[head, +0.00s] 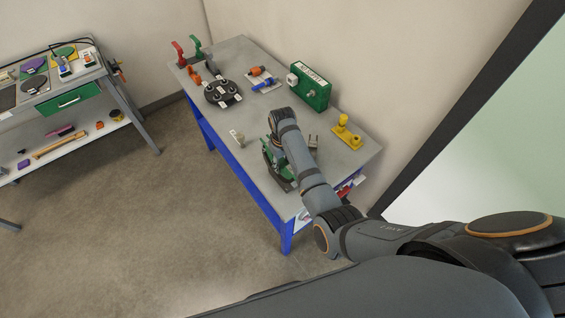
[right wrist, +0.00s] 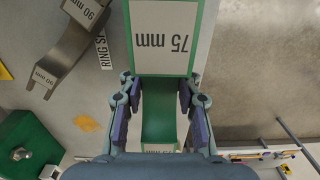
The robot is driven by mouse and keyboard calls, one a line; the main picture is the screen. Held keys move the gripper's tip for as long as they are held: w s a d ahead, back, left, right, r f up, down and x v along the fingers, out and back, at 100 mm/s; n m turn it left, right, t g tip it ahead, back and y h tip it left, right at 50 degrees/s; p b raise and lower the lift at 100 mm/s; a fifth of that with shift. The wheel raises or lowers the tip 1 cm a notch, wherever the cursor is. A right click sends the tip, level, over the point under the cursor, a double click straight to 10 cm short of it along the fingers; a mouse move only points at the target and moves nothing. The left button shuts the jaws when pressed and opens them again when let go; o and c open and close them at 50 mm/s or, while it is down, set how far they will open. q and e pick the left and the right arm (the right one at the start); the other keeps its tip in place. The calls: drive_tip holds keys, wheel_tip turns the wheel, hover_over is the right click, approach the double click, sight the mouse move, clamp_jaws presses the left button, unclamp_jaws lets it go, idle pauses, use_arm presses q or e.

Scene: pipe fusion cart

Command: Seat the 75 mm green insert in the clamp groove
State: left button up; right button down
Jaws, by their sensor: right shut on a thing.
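The green 75 mm insert (right wrist: 158,108) is between the fingers of my right gripper (right wrist: 159,112) in the right wrist view. The fingers are shut on its narrow part, and a white "75 mm" label shows upside down at the top. In the head view my right gripper (head: 274,160) is low at the near half of the table, largely covered by my own arm, with green showing around it. I cannot tell whether the insert touches anything below. The clamp groove cannot be made out clearly. My left gripper is not in view.
On the table (head: 240,170) stand a black round fixture (head: 222,93), red (head: 180,52) and green levers at the far end, a green box (head: 309,88) and a yellow part (head: 346,134). A grey bracket labelled 90 mm (right wrist: 68,50) lies beside my gripper. Floor lies left.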

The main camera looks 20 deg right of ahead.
drive_tip(key=shift+f+b, duration=0.8)
drive_tip(key=shift+f, duration=0.8)
drive_tip(key=c, duration=0.8)
unclamp_jaws()
drive_tip(key=shift+c, duration=0.2)
wheel_tip(320, 180, up, 12)
